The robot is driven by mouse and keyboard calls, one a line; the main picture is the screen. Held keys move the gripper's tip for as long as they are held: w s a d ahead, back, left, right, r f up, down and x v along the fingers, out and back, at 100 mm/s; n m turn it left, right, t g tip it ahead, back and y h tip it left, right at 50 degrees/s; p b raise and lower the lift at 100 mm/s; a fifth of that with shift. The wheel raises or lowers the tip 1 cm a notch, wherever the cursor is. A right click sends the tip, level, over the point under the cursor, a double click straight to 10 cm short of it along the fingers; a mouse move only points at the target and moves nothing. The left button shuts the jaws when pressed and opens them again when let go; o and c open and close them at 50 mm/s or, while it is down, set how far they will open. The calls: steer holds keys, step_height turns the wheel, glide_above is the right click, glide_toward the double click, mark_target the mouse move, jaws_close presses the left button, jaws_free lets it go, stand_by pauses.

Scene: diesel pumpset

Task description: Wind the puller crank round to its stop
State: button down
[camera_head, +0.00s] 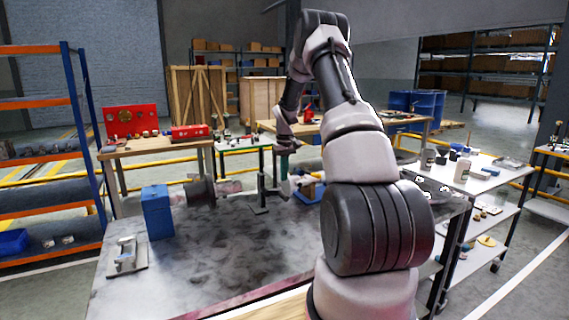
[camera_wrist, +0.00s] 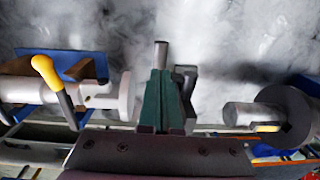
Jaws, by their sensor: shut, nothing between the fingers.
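The crank, with a yellow grip (camera_wrist: 44,68) and a dark arm, is at the left of the wrist view. It sits beside a grey cylindrical puller body (camera_wrist: 112,96) on a blue support (camera_wrist: 92,65). My gripper (camera_wrist: 163,90) has green fingers, shut and empty, between the puller and a grey shaft with a dark disc (camera_wrist: 285,112). The fingers look apart from the crank. In the head view my gripper (camera_head: 284,164) hangs over the bench near the blue support (camera_head: 310,191); the crank itself is not clear there.
The dark disc (camera_head: 201,192) and a blue box (camera_head: 157,211) stand on the grey bench (camera_head: 215,260). A dark upright bracket (camera_head: 262,195) stands close to my gripper. A small metal fixture (camera_head: 127,255) lies front left. The bench's front middle is clear.

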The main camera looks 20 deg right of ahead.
mark_target(284, 194)
steer(key=shift+a+f, duration=0.1)
steer(key=shift+f, duration=2.65)
